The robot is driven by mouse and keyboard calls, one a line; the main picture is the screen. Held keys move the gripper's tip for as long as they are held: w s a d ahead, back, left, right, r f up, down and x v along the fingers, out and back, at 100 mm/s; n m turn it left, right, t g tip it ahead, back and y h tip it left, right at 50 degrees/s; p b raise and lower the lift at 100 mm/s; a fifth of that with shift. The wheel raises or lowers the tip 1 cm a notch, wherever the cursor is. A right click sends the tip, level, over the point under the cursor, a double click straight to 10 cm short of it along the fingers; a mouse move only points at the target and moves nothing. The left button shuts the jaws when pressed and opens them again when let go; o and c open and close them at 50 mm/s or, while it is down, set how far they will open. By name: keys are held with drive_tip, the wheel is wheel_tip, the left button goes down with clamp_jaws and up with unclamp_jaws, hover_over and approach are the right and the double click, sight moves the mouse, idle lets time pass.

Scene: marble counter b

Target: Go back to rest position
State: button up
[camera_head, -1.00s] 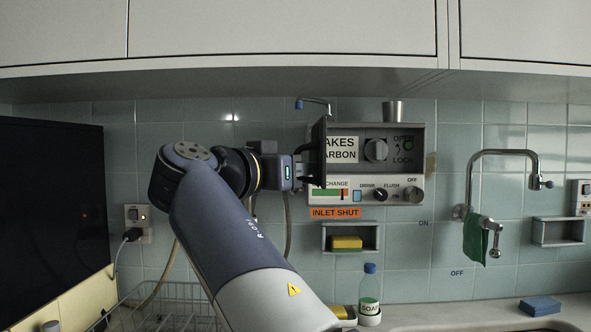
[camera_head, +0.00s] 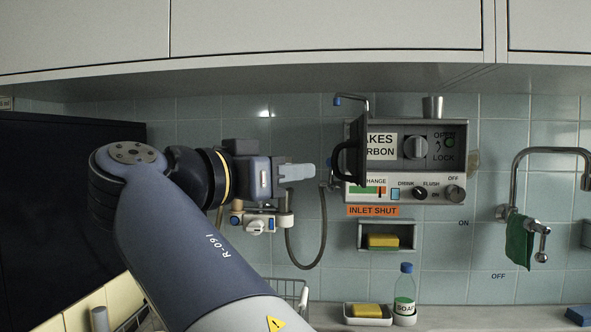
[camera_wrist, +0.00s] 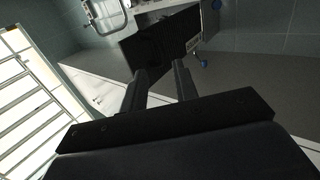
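My gripper (camera_head: 300,172) points right at the wall box (camera_head: 432,150), left of its dark open door (camera_head: 362,150) with a black handle (camera_head: 339,162). A gap shows between the fingertips and the handle. In the wrist view, the two fingers of my gripper (camera_wrist: 160,77) stand apart with nothing between them, and the dark door (camera_wrist: 150,42) is beyond them. The arm is stretched out and raised above the counter.
Cabinets (camera_head: 330,25) hang overhead. A dark panel (camera_head: 60,200) stands at the left. A valve (camera_head: 256,226) with a hose is below my gripper. A soap bottle (camera_head: 405,290), a yellow sponge (camera_head: 367,310) and a faucet (camera_head: 545,152) are to the right. A wire rack (camera_wrist: 25,85) shows in the wrist view.

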sight(333, 167)
drive_tip(key=x, duration=1.1)
drive_tip(key=shift+b, duration=0.35)
drive_tip(key=shift+r, duration=0.1)
drive_tip(key=shift+a, duration=0.1)
